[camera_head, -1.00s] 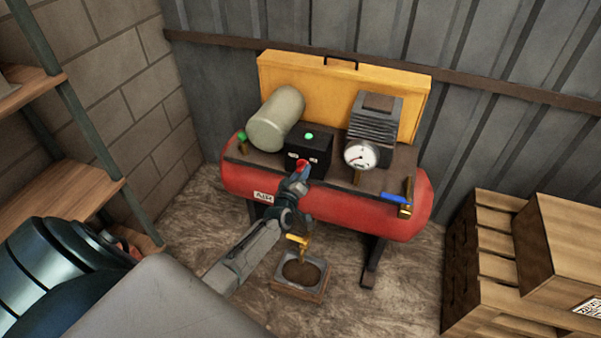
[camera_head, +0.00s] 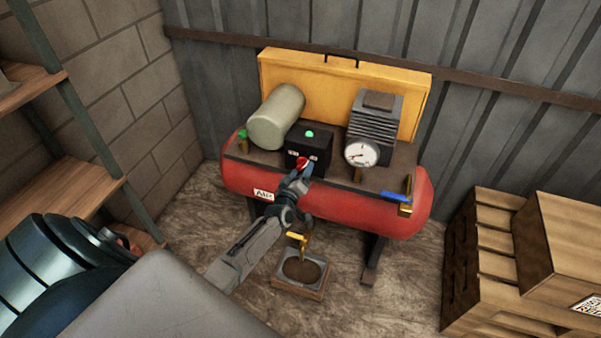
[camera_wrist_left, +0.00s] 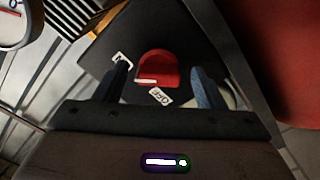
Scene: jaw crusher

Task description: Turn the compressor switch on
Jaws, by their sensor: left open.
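The red compressor (camera_head: 350,208) stands against the back wall. On its deck is a black switch box (camera_head: 318,146) with a green light (camera_head: 309,133) on top. A red switch knob (camera_head: 302,164) is on the box's front, with small white labels beside it. My left gripper (camera_head: 301,176) is just in front of the box and partly covers the knob. In the left wrist view the red knob (camera_wrist_left: 157,68) lies between the two spread fingers (camera_wrist_left: 158,85); contact cannot be told. My right gripper does not show.
A gauge (camera_head: 361,154), a grey motor (camera_head: 375,125) and a blue-handled valve (camera_head: 397,197) are right of the box. A grey cylinder (camera_head: 276,118) is left. A tray (camera_head: 299,291) sits below a yellow-handled drain valve. Crates (camera_head: 485,265) stand right, shelves (camera_head: 85,205) left.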

